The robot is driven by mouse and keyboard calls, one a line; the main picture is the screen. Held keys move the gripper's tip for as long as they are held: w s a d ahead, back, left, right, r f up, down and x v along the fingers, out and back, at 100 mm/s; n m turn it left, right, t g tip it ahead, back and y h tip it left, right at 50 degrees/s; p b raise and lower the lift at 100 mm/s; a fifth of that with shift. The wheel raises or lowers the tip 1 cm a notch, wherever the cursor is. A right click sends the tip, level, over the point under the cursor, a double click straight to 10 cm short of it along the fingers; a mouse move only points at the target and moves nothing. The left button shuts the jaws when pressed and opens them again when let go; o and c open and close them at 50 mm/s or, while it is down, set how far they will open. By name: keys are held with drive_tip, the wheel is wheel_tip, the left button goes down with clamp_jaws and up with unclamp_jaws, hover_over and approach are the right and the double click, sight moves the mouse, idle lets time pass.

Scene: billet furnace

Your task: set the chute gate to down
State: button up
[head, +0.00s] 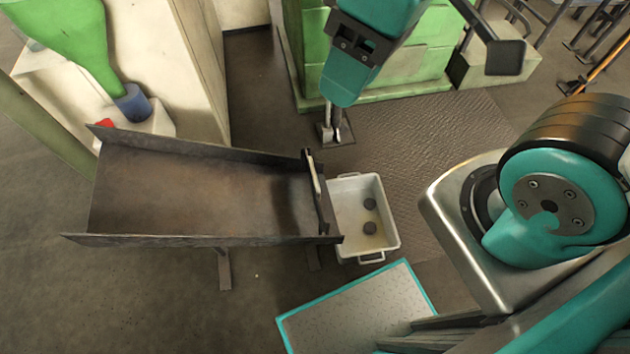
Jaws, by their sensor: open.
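The chute (200,190) is a brown metal trough on legs in the middle left of the head view. The chute gate (317,190) is a narrow plate with a light upper edge, standing across the chute's right end. From this high angle I cannot tell surely whether it is up or down. My gripper (336,132) hangs beyond the gate, near the chute's far right corner. It is open and empty, and appears apart from the gate. Its fingers are small in the view.
A white bin (384,240) with two dark round pieces (370,214) sits at the chute's right end. A green machine (290,60) stands behind my gripper. A cream cabinet (165,60) is behind the chute. Textured floor (440,140) to the right is clear.

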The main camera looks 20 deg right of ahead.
drive_tip(key=shift+f, duration=0.1)
drive_tip(key=m+h+b, duration=0.6)
drive_tip(key=m+b, duration=0.3)
drive_tip(key=b, duration=1.2)
hover_over(313, 173)
drive_tip(key=a, duration=0.3)
wheel_tip(313, 173, down, 36)
drive_tip(key=d+f+b, duration=0.1)
drive_tip(key=f, duration=0.4)
drive_tip(key=d+f+b, duration=0.1)
drive_tip(key=f, duration=0.4)
drive_tip(key=d+f+b, duration=0.1)
drive_tip(key=f+b, duration=0.1)
drive_tip(key=f, duration=0.3)
drive_tip(key=shift+f, duration=0.3)
drive_tip(key=shift+c, duration=0.4)
clamp_jaws()
